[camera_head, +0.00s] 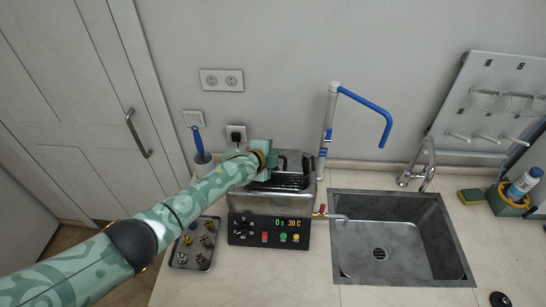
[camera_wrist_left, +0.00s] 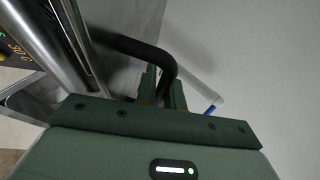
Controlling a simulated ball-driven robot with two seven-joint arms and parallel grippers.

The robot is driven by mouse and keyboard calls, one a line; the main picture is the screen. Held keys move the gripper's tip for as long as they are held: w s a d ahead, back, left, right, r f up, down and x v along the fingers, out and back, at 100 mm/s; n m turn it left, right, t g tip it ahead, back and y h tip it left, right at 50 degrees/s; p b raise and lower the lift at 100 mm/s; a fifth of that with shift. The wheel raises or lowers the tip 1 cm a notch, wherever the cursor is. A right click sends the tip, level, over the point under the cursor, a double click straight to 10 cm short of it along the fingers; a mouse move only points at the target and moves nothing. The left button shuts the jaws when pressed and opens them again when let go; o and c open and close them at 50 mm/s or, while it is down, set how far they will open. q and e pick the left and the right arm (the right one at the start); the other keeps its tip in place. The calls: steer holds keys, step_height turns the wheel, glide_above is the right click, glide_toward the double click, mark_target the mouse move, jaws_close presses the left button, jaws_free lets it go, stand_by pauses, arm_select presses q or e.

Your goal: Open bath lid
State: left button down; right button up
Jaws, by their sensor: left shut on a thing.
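The bath (camera_head: 272,202) is a metal box with a black front panel (camera_head: 268,232) showing a lit display, standing on the counter left of the sink. Its lid (camera_head: 297,163) is partly hidden behind my left arm and gripper; I cannot tell how far it is raised. My left gripper (camera_head: 271,160) is at the top of the bath. In the left wrist view a black curved handle (camera_wrist_left: 135,47) runs into the green fingers of my left gripper (camera_wrist_left: 163,88), which are shut on it. My right gripper is not in view.
A metal sink (camera_head: 350,245) with a tap (camera_head: 421,172) is to the right. A white stand with a blue arm (camera_head: 365,101) rises behind the bath. A tray of metal parts (camera_head: 195,245) lies to the left. The wall is close behind.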

arm_select(q)
steer(key=shift+w+r+n+g+b, duration=0.3)
steer(key=shift+w+r+g+b, duration=0.4)
steer(key=shift+w+r+g, duration=0.35)
steer(key=c, duration=1.8)
jaws_free()
steer(key=shift+a, duration=0.1)
steer(key=shift+s+a+r+p, duration=0.1)
steer(key=shift+s+r+p, duration=0.15)
steer(key=shift+r+p, duration=0.15)
steer(key=p+v, duration=0.1)
steer(key=v, duration=0.3)
steer(key=shift+s+a+r+p, duration=0.1)
steer(key=shift+s+r+p, duration=0.05)
steer(key=shift+r+p, duration=0.15)
steer(key=v, duration=1)
steer(key=shift+s+a+r, duration=0.1)
steer(key=shift+s+r, duration=0.1)
steer(key=shift+s, duration=0.05)
